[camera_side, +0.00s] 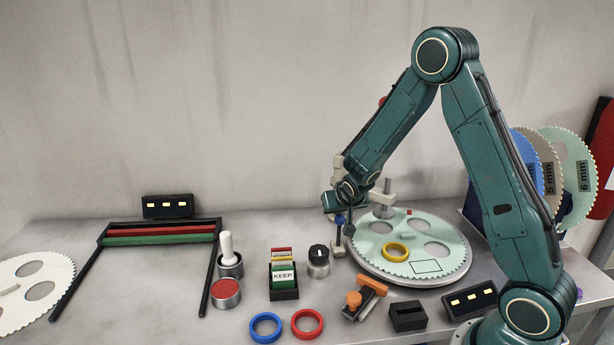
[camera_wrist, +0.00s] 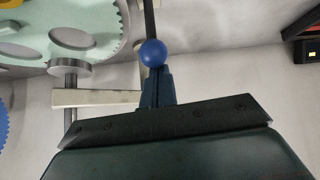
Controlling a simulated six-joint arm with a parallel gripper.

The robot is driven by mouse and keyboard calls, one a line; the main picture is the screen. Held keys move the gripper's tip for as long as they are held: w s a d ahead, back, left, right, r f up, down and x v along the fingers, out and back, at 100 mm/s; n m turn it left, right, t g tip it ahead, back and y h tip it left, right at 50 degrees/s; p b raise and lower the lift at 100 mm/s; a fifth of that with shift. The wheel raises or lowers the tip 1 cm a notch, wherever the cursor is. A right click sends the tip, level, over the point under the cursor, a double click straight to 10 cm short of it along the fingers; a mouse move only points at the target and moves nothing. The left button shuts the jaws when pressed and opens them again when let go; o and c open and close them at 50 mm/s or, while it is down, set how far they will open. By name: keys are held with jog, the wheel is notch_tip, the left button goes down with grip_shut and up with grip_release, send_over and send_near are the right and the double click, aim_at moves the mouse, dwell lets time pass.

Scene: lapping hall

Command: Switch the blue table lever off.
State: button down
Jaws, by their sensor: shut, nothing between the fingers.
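The blue table lever shows in the wrist view as a round blue knob (camera_wrist: 153,53) on a thin dark rod. In the side view the knob (camera_side: 340,219) is partly crowded by my wrist, left of the green toothed disc (camera_side: 443,237). My gripper (camera_wrist: 156,80) is shut and empty, its dark fingers close together just below the knob in the wrist view. The fingertips are very near the knob; I cannot tell whether they touch it. In the side view the fingers are hard to make out against the lever. The lever's foot and its exact tilt are unclear.
A pale crossbar on a post (camera_side: 383,197) stands close to my wrist; it also shows in the wrist view (camera_wrist: 97,98). A yellow ring (camera_side: 396,252) lies on the disc. A dark knob (camera_side: 318,260), an orange-handled tool (camera_side: 365,298) and a card box (camera_side: 284,290) stand in front.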

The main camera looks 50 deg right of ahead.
aim_at(339, 223)
jog(key=s+a, duration=0.3)
jog(key=shift+f, duration=0.35)
jog(key=shift+s+a+f, duration=0.85)
jog(key=shift+s+a, duration=0.15)
jog(key=shift+s, duration=0.05)
jog(key=shift+r, duration=0.1)
jog(key=v, duration=1.3)
jog(key=shift+w+r, duration=0.2)
jog(key=shift+r, duration=0.45)
jog(key=shift+d, duration=0.1)
